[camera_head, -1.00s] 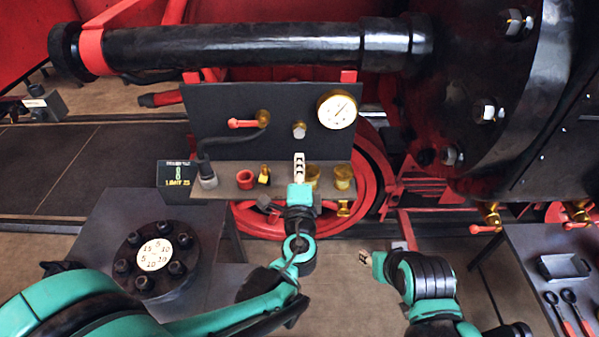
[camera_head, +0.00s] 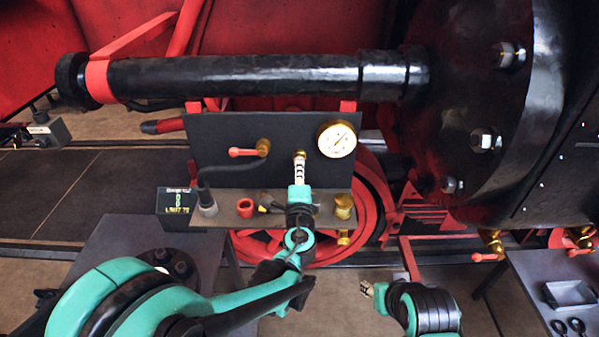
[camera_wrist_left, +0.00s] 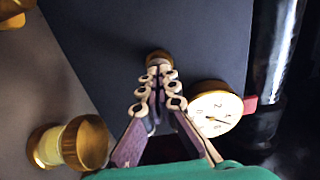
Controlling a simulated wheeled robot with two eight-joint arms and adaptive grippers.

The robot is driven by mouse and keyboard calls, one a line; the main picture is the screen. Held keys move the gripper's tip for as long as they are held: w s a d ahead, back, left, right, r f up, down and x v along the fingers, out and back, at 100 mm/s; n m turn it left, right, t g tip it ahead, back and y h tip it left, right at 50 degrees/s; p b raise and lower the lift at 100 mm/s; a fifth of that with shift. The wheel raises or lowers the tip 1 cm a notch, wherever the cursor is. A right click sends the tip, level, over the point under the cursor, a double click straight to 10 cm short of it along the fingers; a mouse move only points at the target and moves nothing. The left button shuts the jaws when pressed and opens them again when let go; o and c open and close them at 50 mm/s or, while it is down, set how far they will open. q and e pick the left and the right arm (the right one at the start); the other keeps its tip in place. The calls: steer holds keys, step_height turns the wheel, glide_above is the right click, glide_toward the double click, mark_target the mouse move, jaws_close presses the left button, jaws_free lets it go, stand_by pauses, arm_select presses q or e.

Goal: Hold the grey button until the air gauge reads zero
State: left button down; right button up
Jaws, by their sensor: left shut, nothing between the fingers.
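The air gauge (camera_head: 337,138) is a white dial with a brass rim on the dark upright panel (camera_head: 220,135). It also shows in the left wrist view (camera_wrist_left: 215,108); its reading is too small to tell. My left gripper (camera_head: 299,161) is shut and empty, its tips at the spot on the panel where the grey button sits. In the left wrist view a brass collar (camera_wrist_left: 158,57) shows just past the fingertips; the grey button face is hidden, and I cannot tell whether it is pressed in. My right gripper (camera_head: 367,289) is low at centre right, away from the panel.
A red-handled valve (camera_head: 245,152) is left of the button. The shelf below holds a red ring (camera_head: 245,208) and a brass fitting (camera_head: 343,206). A small display box (camera_head: 174,208) stands at the shelf's left end. A black pipe (camera_head: 230,77) runs above.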

arm_select(q)
steer(key=shift+w+r, duration=0.15)
steer(key=shift+w, duration=0.55)
arm_select(e)
steer(key=shift+s+f, duration=0.2)
steer(key=shift+s, duration=0.1)
arm_select(q)
steer(key=shift+r, duration=0.1)
stand_by(0.8)
